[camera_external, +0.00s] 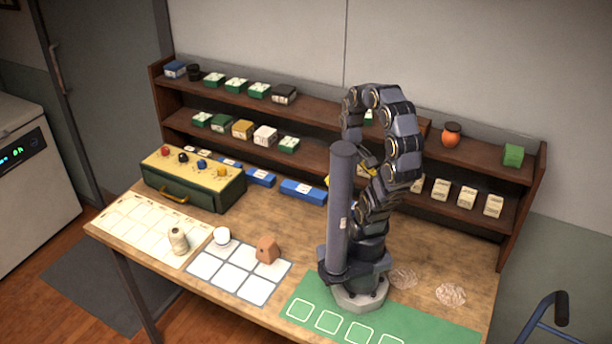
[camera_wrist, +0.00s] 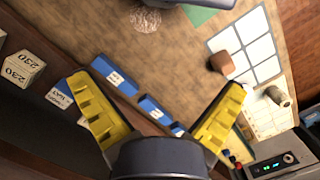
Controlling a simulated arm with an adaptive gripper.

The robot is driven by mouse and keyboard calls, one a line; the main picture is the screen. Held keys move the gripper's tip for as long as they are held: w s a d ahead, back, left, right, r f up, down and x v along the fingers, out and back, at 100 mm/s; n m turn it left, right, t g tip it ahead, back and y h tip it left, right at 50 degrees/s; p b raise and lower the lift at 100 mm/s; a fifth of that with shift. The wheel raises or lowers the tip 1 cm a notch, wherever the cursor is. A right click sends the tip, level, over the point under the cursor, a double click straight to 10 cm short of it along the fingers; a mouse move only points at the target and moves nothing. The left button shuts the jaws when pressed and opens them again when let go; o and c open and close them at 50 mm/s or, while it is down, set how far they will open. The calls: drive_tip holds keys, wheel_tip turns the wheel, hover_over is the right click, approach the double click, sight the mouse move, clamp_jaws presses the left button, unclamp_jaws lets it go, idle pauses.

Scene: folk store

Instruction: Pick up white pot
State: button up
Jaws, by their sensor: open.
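The white pot (camera_external: 222,236) is small and round. It stands on the white grid mat (camera_external: 232,284) on the wooden table, between a pale spool (camera_external: 178,240) and a brown block (camera_external: 268,250). In the wrist view I cannot clearly make out the pot; my right-hand finger covers part of that area. My gripper (camera_wrist: 157,85) has two yellow fingers spread wide apart, with nothing between them. In the external view my gripper is up near the shelf, partly hidden behind my arm, and well away from the pot.
Blue boxes (camera_external: 303,191) line the front of the shelf (camera_external: 305,145), which holds several small boxes and an orange pot (camera_external: 451,135). A green mat (camera_external: 300,310) lies at the front.

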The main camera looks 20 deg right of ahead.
drive_tip(key=shift+s, duration=0.1)
idle(0.3)
drive_tip(key=shift+c, duration=1.1)
